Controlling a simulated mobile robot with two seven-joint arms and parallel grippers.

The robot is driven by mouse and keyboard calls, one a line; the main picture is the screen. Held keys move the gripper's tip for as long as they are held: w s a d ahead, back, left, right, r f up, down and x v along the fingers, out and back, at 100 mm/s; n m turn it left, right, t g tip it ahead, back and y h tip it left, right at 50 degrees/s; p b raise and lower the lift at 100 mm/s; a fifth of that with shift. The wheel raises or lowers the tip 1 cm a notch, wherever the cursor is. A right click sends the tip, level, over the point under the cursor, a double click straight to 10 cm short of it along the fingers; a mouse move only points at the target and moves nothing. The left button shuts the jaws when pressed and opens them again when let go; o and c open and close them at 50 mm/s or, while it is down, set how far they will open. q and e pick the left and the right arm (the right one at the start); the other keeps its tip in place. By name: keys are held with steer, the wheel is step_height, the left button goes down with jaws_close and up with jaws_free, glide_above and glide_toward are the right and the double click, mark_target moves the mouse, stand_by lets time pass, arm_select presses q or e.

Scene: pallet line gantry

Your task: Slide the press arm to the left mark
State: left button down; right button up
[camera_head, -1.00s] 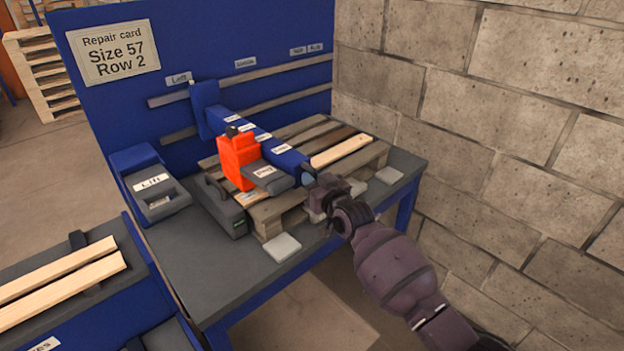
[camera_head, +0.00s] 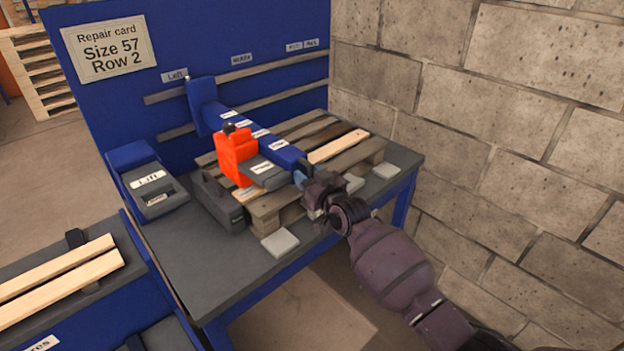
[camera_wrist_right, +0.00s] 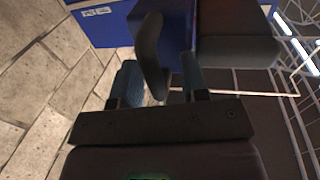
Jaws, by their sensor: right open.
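The press arm (camera_head: 240,120) is a blue beam with several white labels, running from the back rails over the pallet toward me. Its rail end (camera_head: 203,104) stands just right of the "Left" label (camera_head: 174,75). An orange block (camera_head: 234,154) with a dark grey labelled part sits on the beam. My right gripper (camera_head: 304,178) is at the beam's near end. In the right wrist view its two blue-padded fingers (camera_wrist_right: 161,82) are apart, with a dark upright handle (camera_wrist_right: 150,50) between or just beyond them; firm contact cannot be told. My left gripper is not in view.
A wooden pallet (camera_head: 265,207) lies under the beam on the grey table (camera_head: 215,270). A "Lift" box (camera_head: 150,188) stands at left. Rails (camera_head: 280,64) run right past "Middle" to further labels. A block wall (camera_head: 480,130) closes the right side.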

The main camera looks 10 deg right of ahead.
steer(key=v, duration=1)
steer(key=shift+s, duration=0.35)
steer(key=shift+d+r, duration=0.1)
steer(key=shift+d, duration=0.05)
